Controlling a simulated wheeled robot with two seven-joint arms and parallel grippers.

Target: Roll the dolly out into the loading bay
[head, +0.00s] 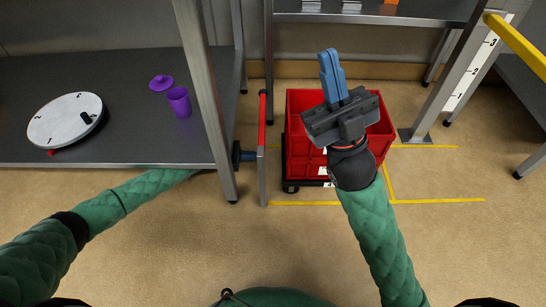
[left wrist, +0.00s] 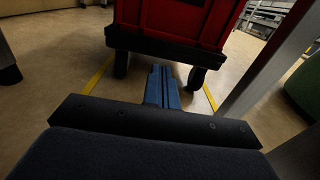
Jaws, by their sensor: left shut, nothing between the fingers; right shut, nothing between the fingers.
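The dolly (head: 291,186) is a low black base on casters, carrying red crates (head: 304,165). It stands on the floor between the left table and the right-hand frame. Yellow floor lines (head: 425,200) mark a bay reaching to its right. My right gripper (head: 328,62) is shut and empty, over the crates in the head view and hiding part of them. My left gripper (head: 250,155) is low beside the table leg, left of the dolly. In the left wrist view its blue fingers (left wrist: 163,85) are together and empty, pointing at the dolly's underside (left wrist: 160,45) between two casters.
A thin grey upright with a red top (head: 262,110) stands between my left gripper and the dolly. The left table (head: 130,140) holds a white round dial (head: 65,120), a purple cup (head: 179,101) and a purple lid (head: 161,83). A yellow bar (head: 520,45) slants at upper right.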

